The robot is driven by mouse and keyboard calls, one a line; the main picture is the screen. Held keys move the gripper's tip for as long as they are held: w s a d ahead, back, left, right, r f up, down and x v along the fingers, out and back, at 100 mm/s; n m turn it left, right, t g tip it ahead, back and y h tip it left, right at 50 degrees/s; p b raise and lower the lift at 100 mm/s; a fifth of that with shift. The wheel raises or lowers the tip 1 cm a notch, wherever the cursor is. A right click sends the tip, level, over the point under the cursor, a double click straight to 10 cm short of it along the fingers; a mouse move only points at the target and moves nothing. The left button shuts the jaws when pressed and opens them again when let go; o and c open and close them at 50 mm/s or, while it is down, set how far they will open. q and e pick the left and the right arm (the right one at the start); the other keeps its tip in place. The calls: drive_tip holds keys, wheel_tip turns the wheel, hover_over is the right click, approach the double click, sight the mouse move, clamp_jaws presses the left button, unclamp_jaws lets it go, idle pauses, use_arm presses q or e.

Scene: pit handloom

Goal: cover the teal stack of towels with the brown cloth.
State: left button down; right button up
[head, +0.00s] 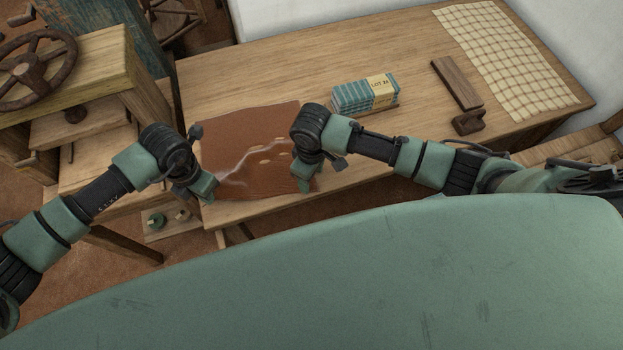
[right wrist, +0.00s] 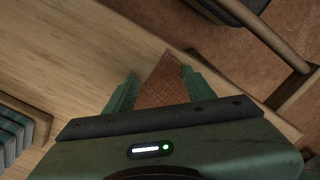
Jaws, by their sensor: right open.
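The brown cloth (head: 245,130) lies on the table, left of the towels, with a few light wrinkles across its front half. The teal stack of towels (head: 350,98), with a cream paper label, sits uncovered at the table's middle; its edge shows in the right wrist view (right wrist: 14,135). My right gripper (head: 304,183) is at the cloth's front right corner. In the right wrist view its fingers (right wrist: 160,92) are apart, with a cloth corner (right wrist: 158,82) between them. My left gripper (head: 205,190) is at the cloth's front left corner; its arm hides its jaws.
A wooden block (head: 457,83) and a small dark wooden tool (head: 467,123) lie right of the towels. A checked cloth (head: 505,60) covers the table's right end. A wooden frame with a wheel (head: 35,70) stands at left. The table behind the brown cloth is clear.

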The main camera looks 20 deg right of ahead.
drive_tip(key=shift+f, duration=0.1)
drive_tip(key=shift+s+d, duration=0.1)
clamp_jaws()
idle(0.3)
drive_tip(key=shift+r, duration=2.55)
